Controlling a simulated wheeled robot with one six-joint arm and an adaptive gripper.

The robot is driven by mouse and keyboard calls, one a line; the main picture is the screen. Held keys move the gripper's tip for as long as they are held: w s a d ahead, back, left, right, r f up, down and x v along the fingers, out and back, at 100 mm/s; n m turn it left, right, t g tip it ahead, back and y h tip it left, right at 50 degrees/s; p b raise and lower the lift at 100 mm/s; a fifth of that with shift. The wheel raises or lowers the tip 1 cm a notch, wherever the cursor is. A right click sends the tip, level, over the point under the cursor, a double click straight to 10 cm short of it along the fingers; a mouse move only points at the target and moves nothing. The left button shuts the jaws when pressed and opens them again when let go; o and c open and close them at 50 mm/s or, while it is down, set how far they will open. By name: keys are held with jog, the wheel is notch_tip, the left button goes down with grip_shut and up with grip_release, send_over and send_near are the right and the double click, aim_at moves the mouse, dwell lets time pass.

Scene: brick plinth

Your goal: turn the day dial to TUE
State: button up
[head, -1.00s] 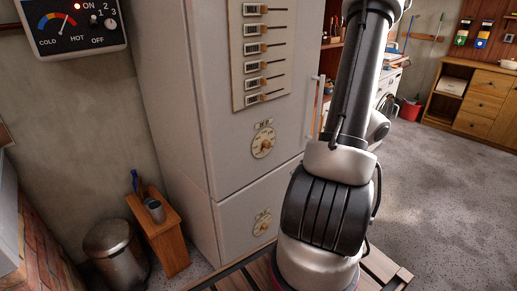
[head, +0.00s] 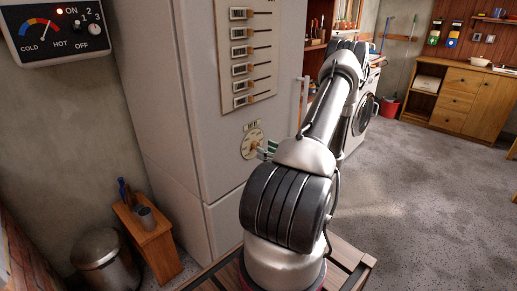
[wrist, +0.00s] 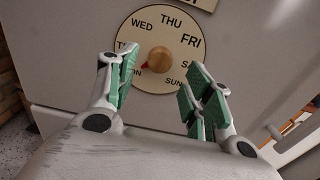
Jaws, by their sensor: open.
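The day dial (wrist: 148,26) is a cream disc on the cabinet front, with day names around its rim. Its brown centre knob (wrist: 159,59) has a red pointer tip aimed lower left, at about MON. The TUE label, at the left, is partly hidden behind my left finger. In the head view the dial (head: 250,141) is partly covered by my gripper. My gripper (wrist: 161,70) is open, with green-padded fingers either side of the knob in the picture. Nothing is between the fingers except the view of the knob; I cannot tell whether they touch the dial.
A panel of sliders (head: 251,50) is above the dial on the cabinet (head: 190,90). A vertical handle (head: 304,98) stands right of the dial. A control box (head: 53,30) hangs on the left wall. A wooden stand (head: 149,240) and bin (head: 103,260) are lower left. Floor at right is clear.

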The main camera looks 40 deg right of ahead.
aim_at(255, 146)
jog(key=w, duration=0.4)
jog(key=shift+w+a, duration=0.1)
jog(key=shift+a, duration=0.05)
jog(key=c, duration=1.1)
jog(key=shift+o, duration=0.2)
jog(key=shift+m, duration=4.3)
